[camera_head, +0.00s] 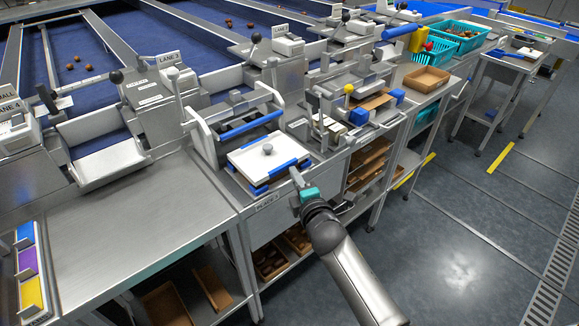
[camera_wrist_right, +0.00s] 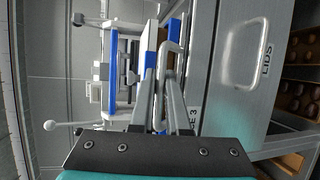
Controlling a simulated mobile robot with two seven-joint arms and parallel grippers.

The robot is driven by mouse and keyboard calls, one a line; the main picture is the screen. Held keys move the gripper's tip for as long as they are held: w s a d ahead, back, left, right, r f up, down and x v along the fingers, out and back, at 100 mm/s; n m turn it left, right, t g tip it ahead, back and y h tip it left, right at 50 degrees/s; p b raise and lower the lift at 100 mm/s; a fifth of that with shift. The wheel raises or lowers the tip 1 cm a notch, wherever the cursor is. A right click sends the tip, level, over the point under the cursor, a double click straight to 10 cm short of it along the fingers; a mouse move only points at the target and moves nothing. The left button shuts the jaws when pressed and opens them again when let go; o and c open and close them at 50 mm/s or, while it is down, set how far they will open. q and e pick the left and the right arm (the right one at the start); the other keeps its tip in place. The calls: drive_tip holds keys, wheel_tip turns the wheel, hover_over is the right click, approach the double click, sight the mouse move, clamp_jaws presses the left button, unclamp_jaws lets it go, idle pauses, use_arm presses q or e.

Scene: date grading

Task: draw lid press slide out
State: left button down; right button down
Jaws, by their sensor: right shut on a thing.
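The lid press (camera_head: 205,135) stands on the bench in the middle of the head view, with a blue crossbar (camera_head: 250,126). Its slide carries a white plate (camera_head: 268,166) with a grey knob, blue at the edges, at the press's front. My right gripper (camera_head: 296,177) reaches in from the lower right to the front edge of the slide. In the wrist view, my right gripper (camera_wrist_right: 167,88) is shut on the slide's grey bar handle (camera_wrist_right: 174,48). The fingers partly hide the handle. My left gripper is not in view.
A drawer front marked LIDS (camera_wrist_right: 228,95), with its own handle, is beside the gripper in the wrist view. Another station with a yellow knob (camera_head: 348,89) stands right of the press. The bench top (camera_head: 120,225) at left is mostly bare. Open floor lies right.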

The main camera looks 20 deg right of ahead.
drive_tip(key=shift+s+d+f, duration=0.15)
drive_tip(key=shift+s+d, duration=0.15)
drive_tip(key=shift+s, duration=0.45)
drive_tip(key=c, duration=1.1)
unclamp_jaws()
drive_tip(key=shift+s, duration=0.15)
drive_tip(key=shift+o, duration=0.9)
drive_tip(key=s+r+p, duration=0.2)
drive_tip(key=s+r, duration=0.1)
drive_tip(key=s, duration=1.2)
drive_tip(key=shift+a, duration=0.4)
drive_tip(key=shift+w, duration=0.1)
